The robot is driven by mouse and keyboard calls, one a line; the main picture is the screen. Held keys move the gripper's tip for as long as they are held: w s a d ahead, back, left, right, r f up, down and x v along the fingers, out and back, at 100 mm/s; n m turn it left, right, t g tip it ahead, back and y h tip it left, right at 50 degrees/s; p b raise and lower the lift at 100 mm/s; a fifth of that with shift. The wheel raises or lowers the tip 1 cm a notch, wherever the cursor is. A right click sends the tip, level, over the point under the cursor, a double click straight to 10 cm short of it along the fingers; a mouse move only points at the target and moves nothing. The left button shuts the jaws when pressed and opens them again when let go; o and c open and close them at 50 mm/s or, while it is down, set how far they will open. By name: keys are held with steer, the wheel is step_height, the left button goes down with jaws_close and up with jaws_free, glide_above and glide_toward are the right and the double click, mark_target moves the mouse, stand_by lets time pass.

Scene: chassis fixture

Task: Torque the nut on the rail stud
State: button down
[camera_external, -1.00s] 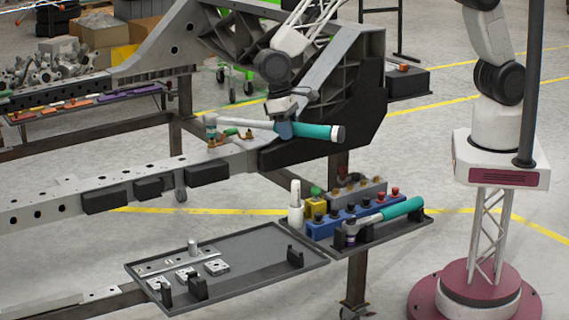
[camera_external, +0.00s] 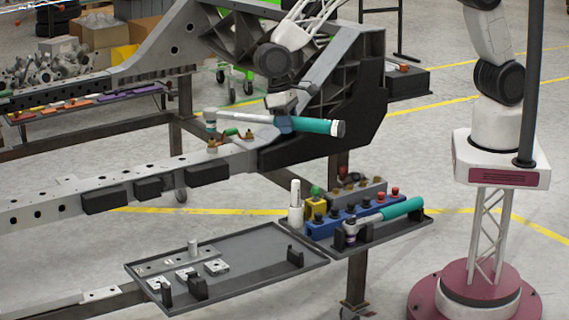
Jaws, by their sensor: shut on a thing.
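My gripper (camera_external: 284,122) is shut on a torque wrench with a teal handle (camera_external: 312,126) and a long silver shaft. The wrench lies about level above the rail (camera_external: 225,160). Its head (camera_external: 210,115) is at the left end, over a brass-coloured fitting (camera_external: 212,142) on the rail. The head and socket stand upright there; whether the socket is seated on the nut is too small to tell. The nut and stud are hidden or too small to make out. A second brass fitting with a green part (camera_external: 247,135) stands to the right, below the shaft.
A second teal-handled wrench (camera_external: 400,209) rests on the right tray (camera_external: 390,238) beside a blue socket block (camera_external: 345,215). The left tray (camera_external: 255,271) holds metal plates. The tall dark chassis bracket (camera_external: 330,130) stands close behind the held wrench.

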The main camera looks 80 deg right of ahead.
steer(key=shift+r, duration=1.7)
